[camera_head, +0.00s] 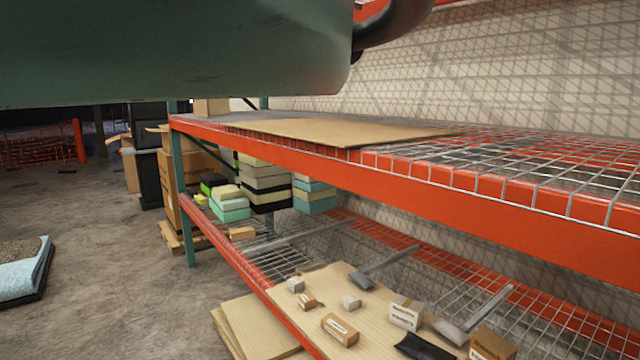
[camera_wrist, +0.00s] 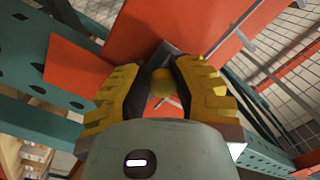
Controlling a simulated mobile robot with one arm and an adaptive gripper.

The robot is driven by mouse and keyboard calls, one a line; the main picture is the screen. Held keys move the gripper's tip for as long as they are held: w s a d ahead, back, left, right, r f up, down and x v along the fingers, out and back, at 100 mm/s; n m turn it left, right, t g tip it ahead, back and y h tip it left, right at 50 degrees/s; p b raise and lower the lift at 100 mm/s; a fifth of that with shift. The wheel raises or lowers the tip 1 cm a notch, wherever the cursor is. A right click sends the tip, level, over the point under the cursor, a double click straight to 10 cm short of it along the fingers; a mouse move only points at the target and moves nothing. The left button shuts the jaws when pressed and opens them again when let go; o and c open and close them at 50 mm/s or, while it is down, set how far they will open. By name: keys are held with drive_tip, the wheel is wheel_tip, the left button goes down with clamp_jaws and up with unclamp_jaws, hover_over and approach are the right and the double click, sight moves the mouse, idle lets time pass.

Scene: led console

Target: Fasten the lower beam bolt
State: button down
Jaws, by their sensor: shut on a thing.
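In the wrist view my gripper (camera_wrist: 168,68), with its yellow and black fingers, is shut on a small grey piece (camera_wrist: 165,52) at the fingertips. A rounded gold-coloured part (camera_wrist: 163,83) shows between the fingers. I cannot tell whether either is the bolt. An orange beam surface (camera_wrist: 165,18) lies just beyond the fingertips, and an orange plate (camera_wrist: 75,70) meets a teal perforated upright (camera_wrist: 25,45) at the left. Whether the held piece touches the beam is hidden. In the head view the rack has an upper orange beam (camera_head: 400,176) and a lower one (camera_head: 235,267); my gripper is out of view there.
A flat cardboard sheet (camera_head: 335,131) lies on the upper wire shelf. The lower shelf holds a board (camera_head: 322,288) with small boxes and grey tools. Stacked foam blocks (camera_head: 265,185) stand beyond the teal post (camera_head: 183,200). The concrete floor (camera_head: 90,220) at left is mostly clear.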

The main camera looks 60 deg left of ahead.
drive_tip(key=shift+a+r, duration=0.1)
drive_tip(key=shift+r, duration=0.05)
drive_tip(key=shift+d+b, duration=1.45)
drive_tip(key=shift+b, duration=0.25)
drive_tip(key=c, duration=0.8)
unclamp_jaws()
drive_tip(key=shift+w+d, duration=0.1)
drive_tip(key=shift+w, duration=0.05)
drive_tip(key=s+d, duration=0.1)
drive_tip(key=s, duration=1.1)
drive_tip(key=shift+d, duration=0.1)
